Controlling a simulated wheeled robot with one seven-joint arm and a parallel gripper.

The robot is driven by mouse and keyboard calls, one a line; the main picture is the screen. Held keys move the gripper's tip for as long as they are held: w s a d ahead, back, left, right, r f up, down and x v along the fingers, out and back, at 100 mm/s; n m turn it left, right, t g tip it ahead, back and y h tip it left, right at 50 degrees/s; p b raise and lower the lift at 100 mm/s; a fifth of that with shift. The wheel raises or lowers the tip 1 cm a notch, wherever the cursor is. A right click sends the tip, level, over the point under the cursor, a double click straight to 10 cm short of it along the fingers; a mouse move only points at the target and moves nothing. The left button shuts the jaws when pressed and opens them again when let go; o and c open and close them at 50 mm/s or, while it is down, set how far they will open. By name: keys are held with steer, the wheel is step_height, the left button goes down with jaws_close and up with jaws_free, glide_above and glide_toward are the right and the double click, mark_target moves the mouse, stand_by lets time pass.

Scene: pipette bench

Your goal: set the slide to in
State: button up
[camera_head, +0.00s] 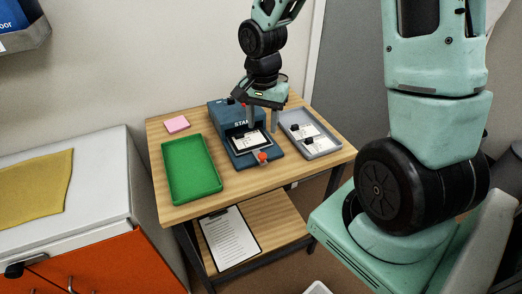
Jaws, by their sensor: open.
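A blue stamping machine (222,116) with partly hidden white lettering stands on the wooden table. Its slide (236,152) shows at the front, sticking out toward me, with a white card (249,141) on it. A red-orange knob (262,157) is at the slide's front end. My gripper (263,122) is open and points down above the machine's right side, behind the knob and apart from it. It hides part of the machine. I cannot tell whether a fingertip touches the machine.
A green tray (190,196) lies left of the machine, with a pink note pad (176,124) behind it. A grey tray (326,147) with white cards and black-topped pieces lies to the right. A clipboard (230,239) is on the lower shelf. The table's front strip is clear.

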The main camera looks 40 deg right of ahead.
mark_target(262, 155)
step_height(262, 155, down, 10)
steer(key=shift+f+b, duration=0.15)
steer(key=shift+b, duration=0.5)
